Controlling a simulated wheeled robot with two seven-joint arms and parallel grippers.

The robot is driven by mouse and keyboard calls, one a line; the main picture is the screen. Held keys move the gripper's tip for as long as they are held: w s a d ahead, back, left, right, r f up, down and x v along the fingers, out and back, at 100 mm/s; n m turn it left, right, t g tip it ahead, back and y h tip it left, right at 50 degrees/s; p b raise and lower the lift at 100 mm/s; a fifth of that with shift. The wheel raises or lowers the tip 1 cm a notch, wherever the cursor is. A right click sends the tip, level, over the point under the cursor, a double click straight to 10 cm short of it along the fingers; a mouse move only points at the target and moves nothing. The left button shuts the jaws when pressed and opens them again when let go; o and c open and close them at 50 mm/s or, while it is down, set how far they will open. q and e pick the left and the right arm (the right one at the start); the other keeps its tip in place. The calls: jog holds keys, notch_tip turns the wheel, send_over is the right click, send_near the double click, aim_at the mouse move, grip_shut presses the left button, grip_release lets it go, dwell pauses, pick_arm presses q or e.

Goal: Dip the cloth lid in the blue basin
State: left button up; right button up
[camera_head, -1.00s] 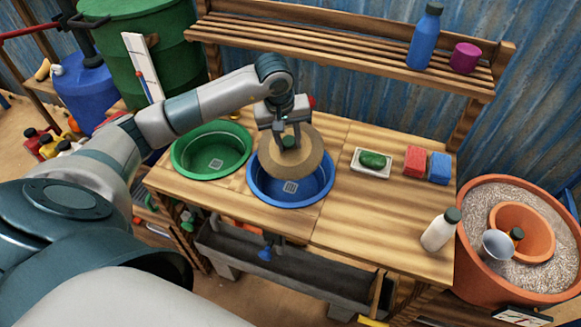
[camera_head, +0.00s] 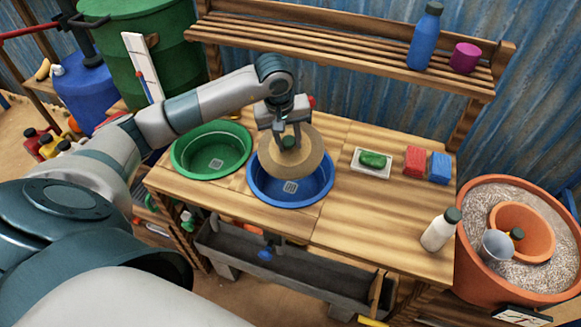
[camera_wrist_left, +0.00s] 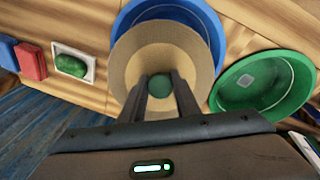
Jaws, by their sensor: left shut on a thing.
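The cloth lid is a round tan disc (camera_head: 300,162) with a dark green knob (camera_head: 288,142) at its middle. My left gripper (camera_head: 288,140) is shut on the knob, with the fingers pointing down. The lid is over the back part of the blue basin (camera_head: 292,198) and hides much of it; its front inside and drain still show. In the left wrist view the lid (camera_wrist_left: 195,62) also covers much of the blue basin (camera_wrist_left: 212,22), and the knob is between the fingers (camera_wrist_left: 160,85). I cannot tell whether the lid touches the basin. My right gripper is not in view.
A green basin (camera_head: 185,168) sits just left of the blue one. To the right are a white dish (camera_head: 370,171) with green soap, a red sponge (camera_head: 414,161), a blue sponge (camera_head: 439,168) and a white bottle (camera_head: 438,232). A slatted shelf (camera_head: 330,42) runs along the back.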

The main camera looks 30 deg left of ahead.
aim_at(291, 138)
pick_arm(q)
jog(key=shift+r, duration=0.1)
jog(key=shift+w+p+v, duration=0.2)
jog(key=shift+p+v, duration=0.1)
jog(key=shift+v, duration=0.65)
jog(key=shift+w+p+v, duration=0.2)
jog(key=shift+p+v, duration=0.05)
jog(key=shift+v, duration=0.7)
jog(key=shift+r, duration=0.1)
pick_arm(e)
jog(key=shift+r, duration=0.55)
pick_arm(q)
jog(key=shift+d, duration=0.1)
